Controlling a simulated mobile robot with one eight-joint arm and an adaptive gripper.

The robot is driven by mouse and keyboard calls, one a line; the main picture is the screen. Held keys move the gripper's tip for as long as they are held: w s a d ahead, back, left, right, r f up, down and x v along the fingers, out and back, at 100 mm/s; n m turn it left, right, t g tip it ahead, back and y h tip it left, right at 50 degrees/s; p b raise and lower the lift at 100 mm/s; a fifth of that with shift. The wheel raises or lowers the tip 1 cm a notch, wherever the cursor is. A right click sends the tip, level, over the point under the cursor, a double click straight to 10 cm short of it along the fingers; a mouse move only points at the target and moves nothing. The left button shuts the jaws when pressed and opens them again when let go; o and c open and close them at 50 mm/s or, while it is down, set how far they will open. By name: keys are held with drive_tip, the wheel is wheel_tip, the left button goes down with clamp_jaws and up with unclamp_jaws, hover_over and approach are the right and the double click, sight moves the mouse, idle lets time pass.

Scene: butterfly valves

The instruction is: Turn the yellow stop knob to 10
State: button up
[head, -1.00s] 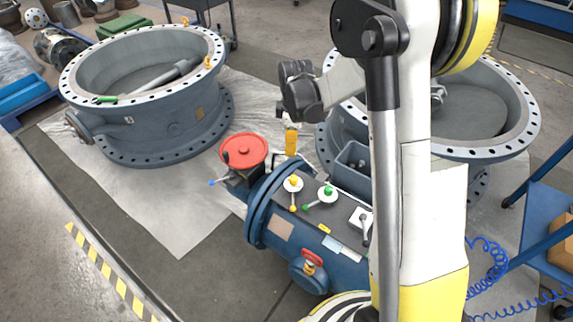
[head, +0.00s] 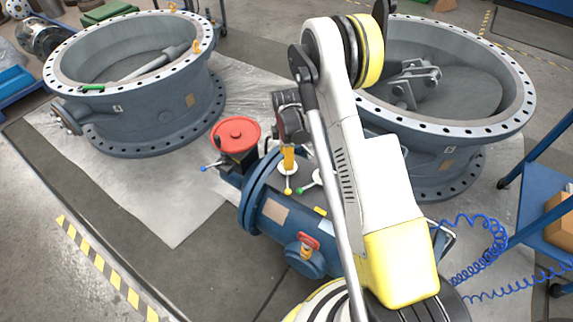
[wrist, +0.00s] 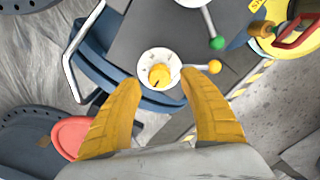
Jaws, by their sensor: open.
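The yellow stop knob (wrist: 159,75) sits on a round white dial (wrist: 158,62) on top of the blue valve body. Its yellow-ball lever (wrist: 215,67) points right in the wrist view; the ball (head: 288,191) also shows in the head view. My gripper (wrist: 160,84) is open, its yellow fingers spread with the knob seen between and just beyond their tips. In the head view my gripper (head: 288,160) hangs over the dial and hides the knob. I cannot tell whether the fingertips touch it. The numbers on the dial are too small to read.
A green-ball lever (wrist: 217,43) stands beside the yellow one. Large grey flanged rings (head: 150,125) stand on the sheet behind.

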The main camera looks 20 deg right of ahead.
drive_tip(key=shift+f, duration=0.85)
clamp_jaws()
